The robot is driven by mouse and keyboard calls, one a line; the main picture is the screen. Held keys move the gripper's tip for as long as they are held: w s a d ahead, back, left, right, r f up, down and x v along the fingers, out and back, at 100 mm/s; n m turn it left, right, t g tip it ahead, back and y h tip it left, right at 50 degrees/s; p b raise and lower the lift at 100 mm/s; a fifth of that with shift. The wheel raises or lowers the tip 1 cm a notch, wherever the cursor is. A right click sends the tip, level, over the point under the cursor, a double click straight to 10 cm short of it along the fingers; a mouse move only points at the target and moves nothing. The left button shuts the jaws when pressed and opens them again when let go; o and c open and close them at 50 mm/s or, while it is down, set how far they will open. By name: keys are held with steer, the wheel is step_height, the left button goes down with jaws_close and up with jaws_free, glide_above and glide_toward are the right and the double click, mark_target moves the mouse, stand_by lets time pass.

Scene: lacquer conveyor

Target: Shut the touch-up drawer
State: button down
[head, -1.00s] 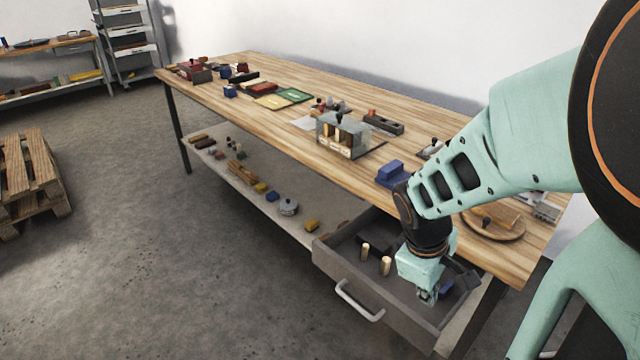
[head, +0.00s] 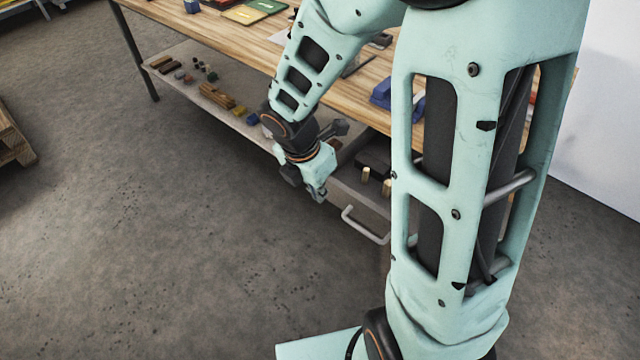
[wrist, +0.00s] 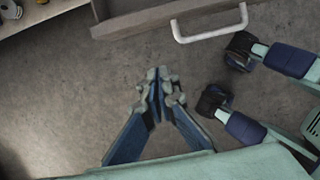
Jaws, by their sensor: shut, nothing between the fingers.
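The touch-up drawer (head: 345,194) is a grey drawer under the wooden workbench, standing open. Its light handle (head: 366,226) is on the front, and pale cylindrical pieces (head: 366,174) show inside. My arm hides its right part. My gripper (head: 320,196) is shut and empty, at the left of the drawer front and apart from the handle. In the wrist view, my shut gripper (wrist: 158,78) points toward the drawer front (wrist: 150,22), with the handle (wrist: 212,32) up and to the right and bare floor between them.
A lower shelf (head: 190,76) holds several small items. A wooden pallet (head: 14,140) lies at the far left. The floor in front of the bench is clear.

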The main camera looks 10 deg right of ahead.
mark_target(335, 197)
steer(key=shift+w+d+f+b, duration=0.4)
steer(key=shift+w+d+f, duration=0.35)
steer(key=shift+f, duration=0.65)
steer(key=shift+w+d+f+b, duration=0.45)
steer(key=shift+d+f, duration=0.45)
steer(key=shift+f, duration=0.55)
steer(key=shift+w+d+f+b, duration=0.35)
steer(key=shift+w+d+f, duration=0.4)
steer(key=shift+f, duration=0.65)
steer(key=shift+w+d+r+p, duration=0.1)
steer(key=shift+w+d+p, duration=0.05)
steer(key=shift+d+p, duration=0.25)
steer(key=w+d+p, duration=0.3)
steer(key=w+d, duration=0.1)
steer(key=d, duration=0.1)
steer(key=w+d+p, duration=0.3)
steer(key=w+d, duration=0.1)
steer(key=d, duration=0.1)
steer(key=w+d+p, duration=0.3)
steer(key=w+d, duration=0.1)
steer(key=d, duration=0.2)
steer(key=shift+w+p, duration=0.25)
steer(key=shift+p, duration=0.1)
steer(key=shift+a, duration=0.15)
